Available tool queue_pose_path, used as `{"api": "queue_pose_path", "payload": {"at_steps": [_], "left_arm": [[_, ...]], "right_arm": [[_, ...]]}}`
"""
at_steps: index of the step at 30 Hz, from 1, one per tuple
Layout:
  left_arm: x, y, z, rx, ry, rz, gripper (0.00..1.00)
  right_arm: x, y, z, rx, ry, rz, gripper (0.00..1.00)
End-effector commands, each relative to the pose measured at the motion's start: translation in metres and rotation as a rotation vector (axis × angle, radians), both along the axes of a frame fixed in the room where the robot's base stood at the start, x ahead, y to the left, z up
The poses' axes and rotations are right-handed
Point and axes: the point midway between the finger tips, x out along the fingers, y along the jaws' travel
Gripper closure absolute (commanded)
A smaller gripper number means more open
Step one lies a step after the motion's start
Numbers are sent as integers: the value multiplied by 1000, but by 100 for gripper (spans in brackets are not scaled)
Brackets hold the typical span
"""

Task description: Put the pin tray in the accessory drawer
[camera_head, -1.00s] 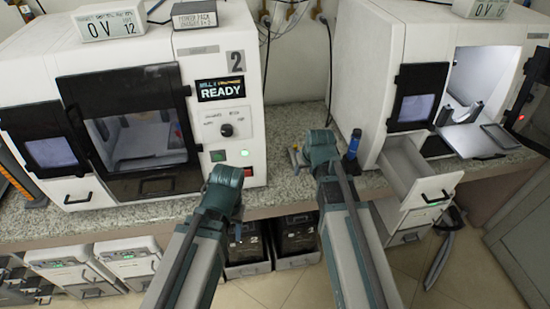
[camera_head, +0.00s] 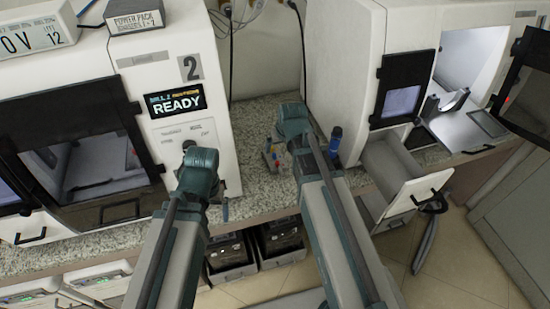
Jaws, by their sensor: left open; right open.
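The accessory drawer (camera_head: 405,186) appears to be the open white drawer under the right machine, and its visible inside looks empty. A small object with red, yellow and blue bits (camera_head: 272,155) stands on the granite counter just left of my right wrist. It may be the pin tray, partly hidden by my arm. My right gripper (camera_head: 290,133) is above the counter beside it, with its jaws mostly hidden behind the wrist. My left gripper (camera_head: 225,208) hangs open and empty in front of the left machine, near the counter's front edge.
A blue-topped bottle (camera_head: 335,140) stands on the counter between my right arm and the drawer. The left machine (camera_head: 150,95) reads READY. The right machine (camera_head: 345,60) has its door open. Dark bins (camera_head: 280,240) sit under the counter.

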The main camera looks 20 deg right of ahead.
Motion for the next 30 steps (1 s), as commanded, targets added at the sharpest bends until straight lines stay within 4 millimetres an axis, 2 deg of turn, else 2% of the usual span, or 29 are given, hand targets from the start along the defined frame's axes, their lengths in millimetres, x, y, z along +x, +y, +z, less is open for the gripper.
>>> {"api": "queue_pose_path", "payload": {"at_steps": [5,18,30], "left_arm": [[0,0,-15,0,0,0,0],[0,0,-74,0,0,0,0],[0,0,-84,0,0,0,0]], "right_arm": [[5,0,-15,0,0,0,0],[30,1,-74,0,0,0,0],[35,1,-84,0,0,0,0]]}}
